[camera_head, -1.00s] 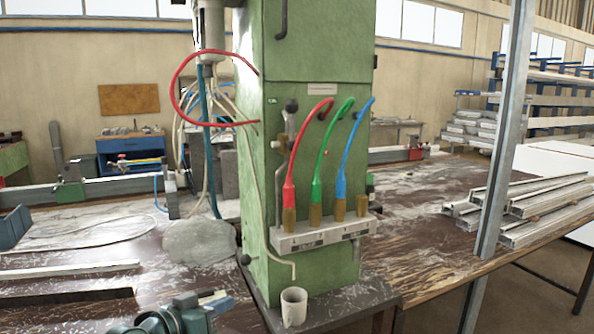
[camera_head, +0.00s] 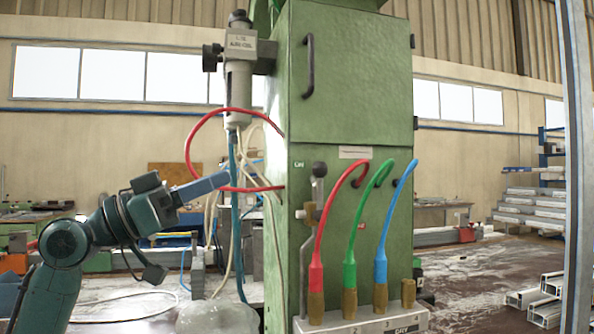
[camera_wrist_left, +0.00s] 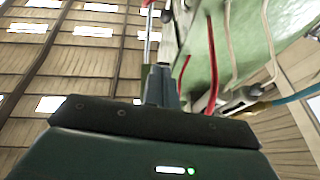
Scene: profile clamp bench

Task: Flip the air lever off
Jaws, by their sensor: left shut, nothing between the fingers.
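The lever (camera_head: 319,170) on the front of the green cabinet has a dark ball knob and a pale upright stem beside a brass-coloured fitting (camera_head: 308,213). It stands upright, left of the red hose. My left gripper (camera_head: 226,179) is shut and empty, pointing right, to the left of the cabinet in the picture and at about the knob's height. It appears apart from the lever. In the left wrist view the shut fingers (camera_wrist_left: 160,85) point up toward the green cabinet (camera_wrist_left: 240,30); I cannot clearly make out the lever there. My right gripper is not in view.
A looped red hose (camera_head: 190,150) and a blue hose (camera_head: 236,220) hang near my left fingertips, under the air filter unit (camera_head: 238,80). Red, green and blue (camera_head: 392,215) hoses rise from a grey block right of the lever. A metal post (camera_head: 578,160) stands far right.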

